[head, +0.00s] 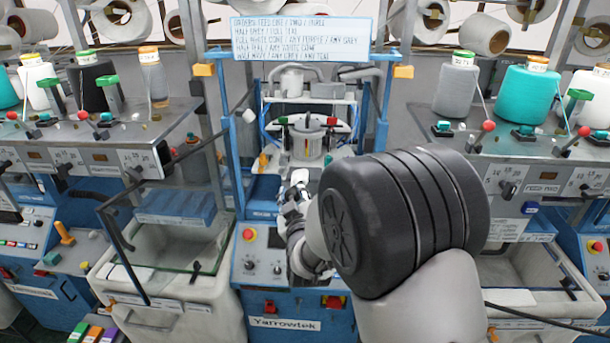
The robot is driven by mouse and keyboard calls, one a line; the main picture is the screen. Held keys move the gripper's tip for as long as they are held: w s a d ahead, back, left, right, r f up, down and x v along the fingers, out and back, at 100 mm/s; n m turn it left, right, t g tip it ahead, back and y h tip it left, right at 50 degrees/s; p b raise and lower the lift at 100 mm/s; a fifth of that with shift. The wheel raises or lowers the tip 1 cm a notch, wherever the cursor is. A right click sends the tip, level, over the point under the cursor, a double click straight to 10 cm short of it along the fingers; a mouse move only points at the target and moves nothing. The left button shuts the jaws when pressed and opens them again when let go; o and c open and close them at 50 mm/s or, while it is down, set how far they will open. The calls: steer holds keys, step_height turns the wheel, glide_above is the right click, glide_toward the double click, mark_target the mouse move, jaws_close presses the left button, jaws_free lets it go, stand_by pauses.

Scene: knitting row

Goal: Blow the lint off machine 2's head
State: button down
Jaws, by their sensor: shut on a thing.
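The machine straight ahead, with a blue frame, carries a round metallic knitting head (307,139) with red and green parts around its top. I cannot read a machine number on it. Lint on the head is too small to make out. My gripper (298,187) is in front of and below the head, apart from it in the picture. It is shut on a small pale thing (300,176), partly hidden by the fingers; I cannot tell what it is. My dark arm joint covers the right side of this machine.
A control panel (263,262) with a red button sits below my gripper. Side racks hold yarn cones, including a teal cone (527,94) and a black cone (91,87). A glass guard (170,232) stands open at left. A text sign (300,39) hangs above.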

steer(key=a+r+b+v, duration=0.1)
steer(key=a+v, duration=0.1)
steer(key=v, duration=1)
steer(key=shift+s+a+r, duration=0.25)
steer(key=shift+s+r, duration=0.05)
steer(key=shift+s, duration=0.2)
steer(key=shift+f, duration=0.1)
